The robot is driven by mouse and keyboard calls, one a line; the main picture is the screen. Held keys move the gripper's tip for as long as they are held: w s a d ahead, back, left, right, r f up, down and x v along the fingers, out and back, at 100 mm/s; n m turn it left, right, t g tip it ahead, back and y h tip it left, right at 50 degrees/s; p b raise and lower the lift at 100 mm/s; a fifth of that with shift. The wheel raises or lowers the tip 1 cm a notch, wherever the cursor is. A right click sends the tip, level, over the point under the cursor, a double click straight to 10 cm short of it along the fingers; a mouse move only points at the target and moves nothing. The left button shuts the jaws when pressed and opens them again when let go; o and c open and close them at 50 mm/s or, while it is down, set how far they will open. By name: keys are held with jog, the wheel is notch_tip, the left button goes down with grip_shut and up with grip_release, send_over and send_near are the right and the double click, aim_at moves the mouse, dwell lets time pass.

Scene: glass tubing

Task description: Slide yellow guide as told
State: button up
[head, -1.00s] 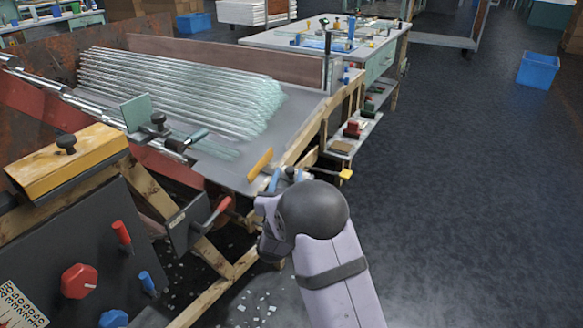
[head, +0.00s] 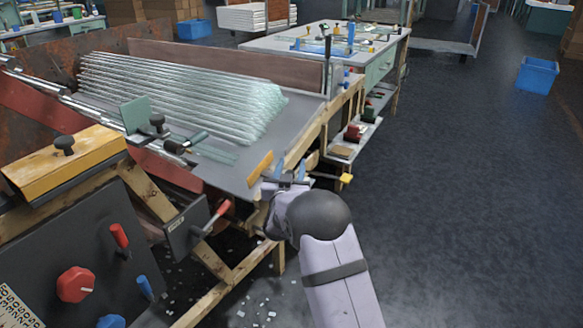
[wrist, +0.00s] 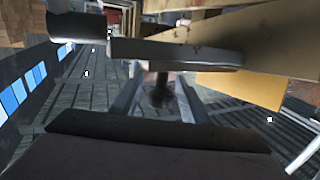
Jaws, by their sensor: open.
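A large yellow block (head: 65,160) with a black knob sits on a wooden rail at the left of the head view. A slim yellow piece (head: 260,168) stands at the near edge of the grey table, and a small yellow knob (head: 345,178) shows to its right. I cannot tell which is the guide. My gripper (head: 287,184) is beside the slim yellow piece, to its right, partly hidden by my arm. In the wrist view my gripper (wrist: 165,95) is open, with a dark post (wrist: 160,90) showing between its jaws. A yellow plate (wrist: 245,88) is close on the right.
Glass tubes (head: 180,95) lie in a stack on the sloping grey table (head: 235,175). A dark panel (head: 40,240) with red and blue knobs and a red-handled lever (head: 217,215) are at the left. The wooden frame is close by. Dark floor (head: 460,200) is open on the right.

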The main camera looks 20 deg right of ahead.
grip_shut()
jog(key=shift+w+a+p, duration=0.35)
jog(key=shift+w+a, duration=2.1)
jog(key=shift+w, duration=0.05)
grip_release()
notch_tip(320, 180, up, 10)
jog(key=p, duration=0.2)
